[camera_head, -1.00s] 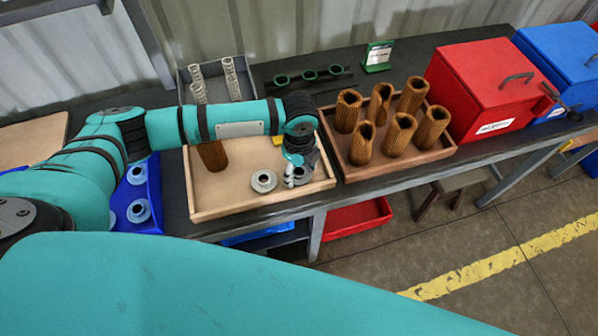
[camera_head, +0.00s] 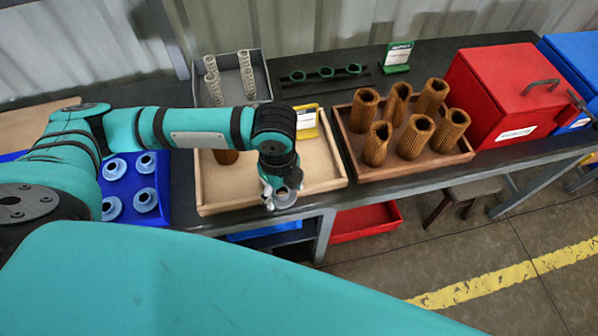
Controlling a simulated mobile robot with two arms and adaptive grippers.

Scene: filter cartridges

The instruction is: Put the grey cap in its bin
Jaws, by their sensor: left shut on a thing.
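The grey cap (camera_head: 286,198) is a round ring-like piece at the fingertips of my left gripper (camera_head: 281,187). My left gripper points down and is shut on the cap, over the front part of the light wooden tray (camera_head: 228,207). The cap overlaps the tray's front wall in the picture; I cannot tell how high it is. My left arm hides part of the tray. My right gripper is not in view. I cannot tell which container is the grey cap's bin.
A blue tray (camera_head: 163,192) with several pale blue caps is at left. A grey bin (camera_head: 262,72) with white mesh tubes stands behind. A brown tray (camera_head: 366,177) holds several pleated brown filters, beside a red box (camera_head: 494,105). A red bin (camera_head: 366,223) sits below the table.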

